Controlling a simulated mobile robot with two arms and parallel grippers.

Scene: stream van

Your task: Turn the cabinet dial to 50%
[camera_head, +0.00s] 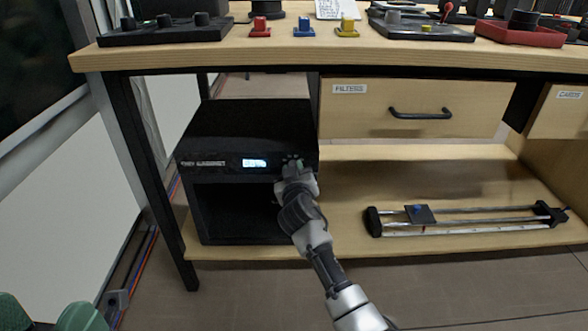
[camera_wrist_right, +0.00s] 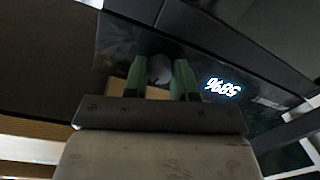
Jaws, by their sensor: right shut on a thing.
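The black cabinet (camera_head: 240,125) stands on the low shelf under the table, with a lit display (camera_head: 254,163) on its front. In the right wrist view the display (camera_wrist_right: 223,87) is upside down and appears to read 58%. The round grey dial (camera_wrist_right: 160,68) is beside the display. My right gripper (camera_head: 293,167) is at the cabinet's upper right front; its green fingers (camera_wrist_right: 160,78) are shut on the dial, one on each side. My left gripper (camera_head: 48,312) shows only as two green fingers, apart and empty, at the bottom left corner, far from the cabinet.
The tabletop (camera_head: 270,50) overhangs the cabinet. A drawer marked FILTERS (camera_head: 415,108) is to the right, and a slider rail (camera_head: 470,220) lies on the shelf. A table leg (camera_head: 150,180) stands left of the cabinet. The floor in front is clear.

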